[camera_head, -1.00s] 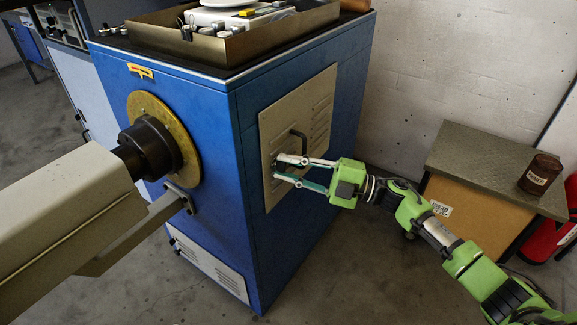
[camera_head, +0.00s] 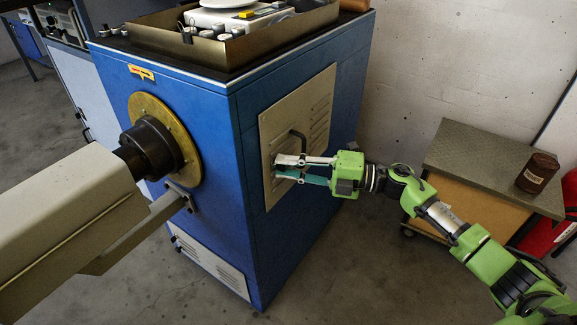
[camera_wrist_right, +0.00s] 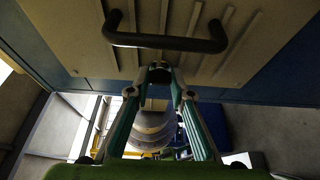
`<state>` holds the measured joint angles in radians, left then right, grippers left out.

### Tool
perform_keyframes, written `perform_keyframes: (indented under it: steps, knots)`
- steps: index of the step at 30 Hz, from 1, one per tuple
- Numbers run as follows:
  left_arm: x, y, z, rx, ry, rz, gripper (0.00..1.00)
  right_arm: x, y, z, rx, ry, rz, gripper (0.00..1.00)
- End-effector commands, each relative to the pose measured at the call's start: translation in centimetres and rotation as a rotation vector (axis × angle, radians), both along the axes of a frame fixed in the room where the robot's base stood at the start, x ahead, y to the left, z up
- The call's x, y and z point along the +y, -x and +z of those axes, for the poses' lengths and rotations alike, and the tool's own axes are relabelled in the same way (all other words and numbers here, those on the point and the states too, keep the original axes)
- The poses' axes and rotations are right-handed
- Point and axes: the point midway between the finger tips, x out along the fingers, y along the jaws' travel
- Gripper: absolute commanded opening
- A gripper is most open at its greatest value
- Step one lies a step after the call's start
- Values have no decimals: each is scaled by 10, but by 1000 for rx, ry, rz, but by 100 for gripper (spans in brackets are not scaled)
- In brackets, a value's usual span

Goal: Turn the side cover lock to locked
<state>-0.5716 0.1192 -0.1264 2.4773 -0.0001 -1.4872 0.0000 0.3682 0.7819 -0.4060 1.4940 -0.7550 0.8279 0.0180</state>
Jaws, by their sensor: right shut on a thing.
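The side cover (camera_head: 318,108) is a beige louvred panel on the right face of the blue cabinet; it also shows in the right wrist view (camera_wrist_right: 75,30). My right gripper (camera_head: 277,167) reaches it from the right, with its fingertips at the panel's lower left, below the black handle. In the right wrist view, my right gripper (camera_wrist_right: 160,76) is shut on a small dark piece, the side cover lock (camera_wrist_right: 160,72). The fingers hide the lock in the head view, and I cannot tell which way it is turned. My left gripper is not in view.
The black bar handle (camera_wrist_right: 165,42) is just above the fingertips. The blue cabinet (camera_head: 205,120) carries a tray (camera_head: 150,42) of instruments. A low bench (camera_head: 480,150) with a brown jar (camera_head: 537,173) stands at the right, near my right arm.

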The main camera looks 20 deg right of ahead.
Motion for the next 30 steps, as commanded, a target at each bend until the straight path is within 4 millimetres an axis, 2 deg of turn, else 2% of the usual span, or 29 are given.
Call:
perform_keyframes:
  steps: [5, 6, 7, 8, 20, 23, 30]
  knots:
    - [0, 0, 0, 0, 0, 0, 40, 0, 0, -1, 0, 2, 1, 0]
    - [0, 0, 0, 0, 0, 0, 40, 0, 0, -1, 0, 2, 1, 28]
    - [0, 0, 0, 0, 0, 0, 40, 0, 0, -1, 0, 2, 1, 36]
    - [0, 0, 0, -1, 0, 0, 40, 0, 0, -1, 1, 2, 1, 38]
    - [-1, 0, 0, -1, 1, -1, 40, -5, 3, -1, 3, 1, -1, 38]
    - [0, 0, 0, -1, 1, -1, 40, -16, 9, -1, 4, 1, -2, 38]
    - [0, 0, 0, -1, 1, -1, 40, -61, 34, -2, 5, 3, -2, 38]
